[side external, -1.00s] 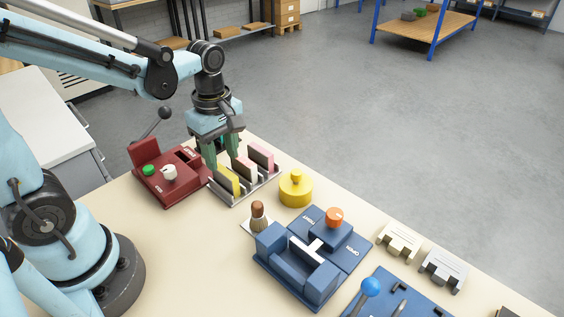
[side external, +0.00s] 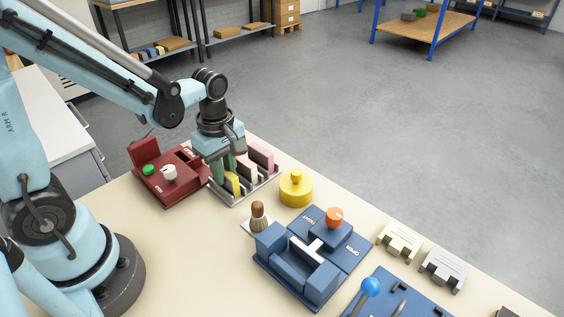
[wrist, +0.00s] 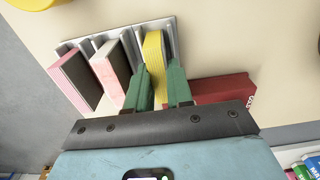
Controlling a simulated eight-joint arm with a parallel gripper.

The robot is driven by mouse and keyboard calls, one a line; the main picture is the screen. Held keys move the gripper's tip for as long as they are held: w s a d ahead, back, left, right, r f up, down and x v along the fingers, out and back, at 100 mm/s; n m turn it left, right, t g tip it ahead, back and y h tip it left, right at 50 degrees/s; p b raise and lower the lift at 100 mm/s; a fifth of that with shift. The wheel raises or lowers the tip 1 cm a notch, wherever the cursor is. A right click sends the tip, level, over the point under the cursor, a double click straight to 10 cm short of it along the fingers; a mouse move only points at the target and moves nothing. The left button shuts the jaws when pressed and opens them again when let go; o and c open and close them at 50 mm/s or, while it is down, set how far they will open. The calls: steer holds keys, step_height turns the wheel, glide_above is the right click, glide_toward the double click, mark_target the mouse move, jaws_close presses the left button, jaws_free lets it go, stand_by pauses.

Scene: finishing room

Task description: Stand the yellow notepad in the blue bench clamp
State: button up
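The yellow notepad (side external: 233,184) stands in the left slot of a grey slotted rack (side external: 255,187). In the wrist view, the notepad (wrist: 154,50) reaches down between the two green fingers of my gripper (wrist: 160,85). In the side view, my gripper (side external: 222,167) is low over the rack's left end, hiding part of the notepad. The fingers are apart, one on each side of it; whether they press on it is not clear. The blue bench clamp (side external: 311,258) stands front right of the rack, with a light T-shaped opening and an orange knob on its back block.
Pink pads (side external: 262,156) stand in the rack's other slots. A red device (side external: 168,178) is left, a yellow knobbed weight (side external: 296,188) right, and a brush (side external: 259,215) near the clamp. A blue-knobbed plate (side external: 395,295) and pale blocks (side external: 400,240) are further right. The front-left bench is clear.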

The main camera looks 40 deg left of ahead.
jaws_close()
steer(key=shift+r, duration=3.75)
steer(key=shift+r, duration=0.45)
step_height(320, 180, up, 4)
glide_above(227, 173)
steer(key=s+d, duration=0.2)
steer(key=d, duration=1)
steer(key=s+d, duration=0.2)
steer(key=d, duration=1)
steer(key=shift+w+a+f, duration=0.1)
steer(key=shift+a+f, duration=0.1)
steer(key=shift+f, duration=2.55)
steer(key=shift+w+a+f, duration=0.1)
steer(key=shift+a+f, duration=0.1)
steer(key=shift+f, duration=2.5)
